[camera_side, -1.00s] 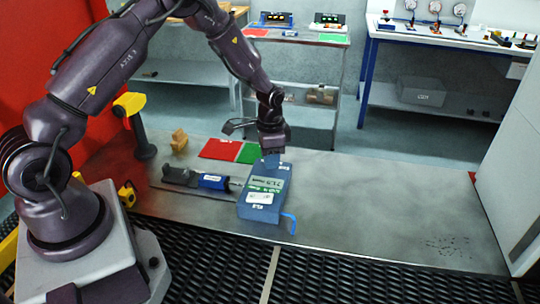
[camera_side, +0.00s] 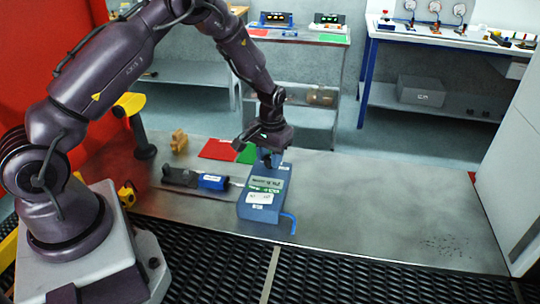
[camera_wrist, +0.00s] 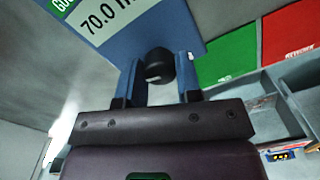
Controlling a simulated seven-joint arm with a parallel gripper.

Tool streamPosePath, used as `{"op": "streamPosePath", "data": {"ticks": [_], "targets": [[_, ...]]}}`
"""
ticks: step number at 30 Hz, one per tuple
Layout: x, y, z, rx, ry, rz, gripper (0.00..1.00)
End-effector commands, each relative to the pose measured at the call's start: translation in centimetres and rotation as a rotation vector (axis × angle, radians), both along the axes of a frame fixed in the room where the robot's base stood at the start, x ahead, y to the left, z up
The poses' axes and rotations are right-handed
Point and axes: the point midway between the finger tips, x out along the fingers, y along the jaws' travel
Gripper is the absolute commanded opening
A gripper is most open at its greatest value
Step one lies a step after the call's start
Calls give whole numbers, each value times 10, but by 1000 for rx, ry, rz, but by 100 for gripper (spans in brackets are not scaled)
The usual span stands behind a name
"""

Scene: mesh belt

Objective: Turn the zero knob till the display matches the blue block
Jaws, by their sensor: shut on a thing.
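A blue instrument box (camera_side: 263,208) lies on the steel bench, with a pale display panel, a green strip and a white label on its face. In the wrist view its blue face (camera_wrist: 199,37) fills the top, with a pale panel (camera_wrist: 110,18) reading "70.0 m", cut off at the edge. A round black knob (camera_wrist: 157,64) sits at its near end. My gripper (camera_wrist: 160,72) is shut on this knob, one blue finger on each side; it shows at the box's far end in the side view (camera_side: 270,162). A dark tool with a blue body (camera_side: 212,182) lies left of the box.
Red (camera_side: 218,149) and green (camera_side: 247,154) plates lie behind the box. A small tan block (camera_side: 179,141) and a yellow-topped post (camera_side: 140,130) stand to the left. A blue hook-shaped piece (camera_side: 291,222) is at the box's front right. The bench's right half is clear.

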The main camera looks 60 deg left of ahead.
Motion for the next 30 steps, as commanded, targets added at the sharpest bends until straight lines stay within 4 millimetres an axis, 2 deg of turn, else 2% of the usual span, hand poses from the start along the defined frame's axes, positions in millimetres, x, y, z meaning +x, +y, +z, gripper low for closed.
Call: {"op": "streamPosePath", "data": {"ticks": [19,20,21,23,30], "targets": [[0,0,1,-1,1,48,9],[0,0,1,-1,1,48,37],[0,0,1,-1,1,48,46],[0,0,1,-1,1,48,58],[0,0,0,0,1,48,58]]}}
